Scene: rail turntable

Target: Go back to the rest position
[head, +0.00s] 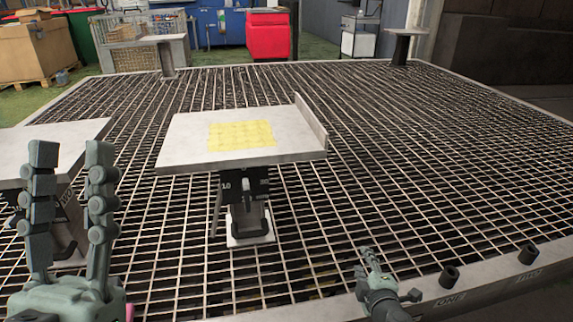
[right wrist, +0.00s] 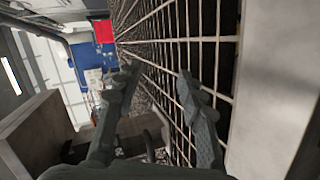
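My left gripper (head: 70,155) stands upright at the lower left of the head view. Its two fingers are apart, with nothing between them. It is in front of a pale table on the left (head: 50,140). My right gripper (head: 370,255) is at the lower right of the head view, near the front rim of the grating. In the right wrist view, the right gripper (right wrist: 157,75) has its two fingers apart, with only the background between them.
A pale table (head: 185,150) with a yellow patch (head: 240,135) and a raised right edge stands mid-grating. Short dark tubes (head: 449,276) sit on the front rim (head: 470,290). Open grating (head: 430,150) lies to the right. A red bin (head: 268,35) stands behind.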

